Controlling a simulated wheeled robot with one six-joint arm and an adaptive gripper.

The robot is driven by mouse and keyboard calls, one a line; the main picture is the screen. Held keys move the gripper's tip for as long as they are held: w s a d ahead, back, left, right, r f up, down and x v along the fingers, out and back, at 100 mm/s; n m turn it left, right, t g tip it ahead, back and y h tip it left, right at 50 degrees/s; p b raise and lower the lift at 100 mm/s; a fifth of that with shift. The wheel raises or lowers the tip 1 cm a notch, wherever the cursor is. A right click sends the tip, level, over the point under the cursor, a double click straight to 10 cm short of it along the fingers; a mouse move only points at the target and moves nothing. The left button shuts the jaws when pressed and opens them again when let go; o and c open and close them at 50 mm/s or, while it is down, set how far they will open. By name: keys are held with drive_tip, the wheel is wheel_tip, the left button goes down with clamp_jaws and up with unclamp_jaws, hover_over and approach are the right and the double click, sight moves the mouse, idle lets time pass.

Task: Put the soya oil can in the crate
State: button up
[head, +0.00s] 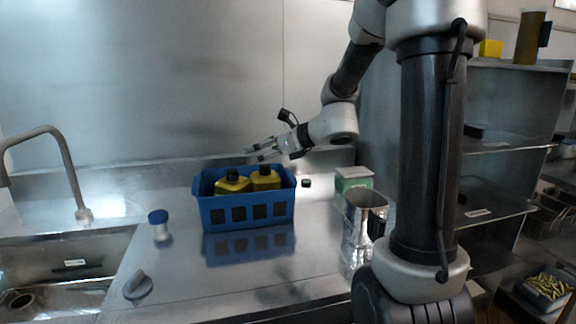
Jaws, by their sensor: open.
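A blue crate (247,201) stands on the steel counter, with rectangular holes in its front wall. Two yellow cans with black caps are in it, a left can (232,184) and a right can (266,180). Their lower parts are hidden by the crate wall. I cannot read a label, so I cannot tell which is the soya oil can. My gripper (254,153) is open and empty, above the back right part of the crate, pointing left. It appears clear of both cans.
A blue-capped jar (160,226) and a grey knob-like object (138,285) stand left, by the sink (65,265). A metal jug (362,222) and a green-and-white box (353,181) stand right. A small black object (306,183) lies beside the crate. Shelves (495,205) stand far right.

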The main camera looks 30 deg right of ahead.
drive_tip(key=s+a+f+n+g+h, duration=0.2)
drive_tip(key=s+n+g, duration=0.4)
drive_tip(key=s+n, duration=1.3)
drive_tip(key=s+d+n+h, duration=0.5)
drive_tip(key=s+d+n, duration=0.5)
drive_tip(key=s, duration=0.2)
drive_tip(key=shift+d+r+g+h, duration=0.15)
drive_tip(key=shift+r+g+h, duration=0.15)
drive_tip(key=shift+g, duration=0.1)
